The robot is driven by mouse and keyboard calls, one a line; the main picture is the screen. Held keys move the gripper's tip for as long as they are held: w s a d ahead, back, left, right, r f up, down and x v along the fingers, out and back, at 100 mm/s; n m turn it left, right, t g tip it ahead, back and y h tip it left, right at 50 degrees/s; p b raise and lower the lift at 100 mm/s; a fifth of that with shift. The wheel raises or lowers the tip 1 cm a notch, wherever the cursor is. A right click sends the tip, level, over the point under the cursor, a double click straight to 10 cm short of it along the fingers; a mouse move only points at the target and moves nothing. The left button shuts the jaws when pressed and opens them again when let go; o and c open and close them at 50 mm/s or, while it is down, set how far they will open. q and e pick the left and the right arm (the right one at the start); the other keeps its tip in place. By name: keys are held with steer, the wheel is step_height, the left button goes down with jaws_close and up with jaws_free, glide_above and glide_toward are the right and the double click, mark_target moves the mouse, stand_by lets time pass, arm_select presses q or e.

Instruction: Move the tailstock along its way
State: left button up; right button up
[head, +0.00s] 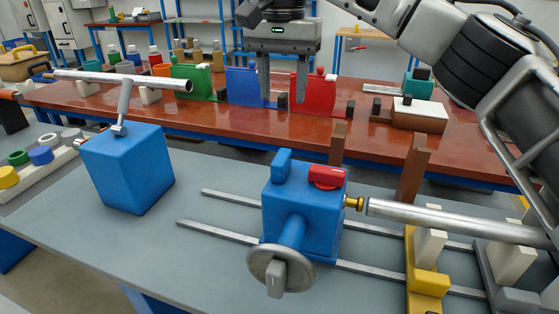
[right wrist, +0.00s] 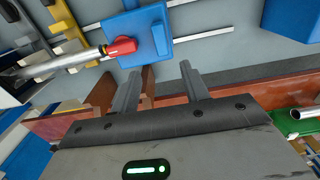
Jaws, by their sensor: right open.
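The tailstock (head: 300,225) is a blue block with a red cap, a blue knob on top, a grey handwheel (head: 282,268) in front and a brass tip (head: 353,203) on its right. It sits on the way, two parallel steel rails (head: 215,231). In the right wrist view the tailstock (right wrist: 133,22) is at the top, beyond the fingertips. My right gripper (head: 282,92) is open and empty, fingers down, behind and above the tailstock in the head view; its fingers also show in the wrist view (right wrist: 157,78). My left gripper is out of view.
A steel bar (head: 450,222) lies right of the brass tip, close to its end. A yellow stand (head: 427,283) is at the right. Brown posts (head: 413,168) rise behind the rails. A blue block (head: 128,168) with a tilted rod stands left. The red bench (head: 215,118) behind holds coloured bins.

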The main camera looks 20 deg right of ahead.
mark_target(281, 156)
step_height(281, 156, down, 15)
steer(key=shift+s+a+f, duration=0.1)
steer(key=shift+f, duration=0.05)
stand_by(0.4)
jaws_close()
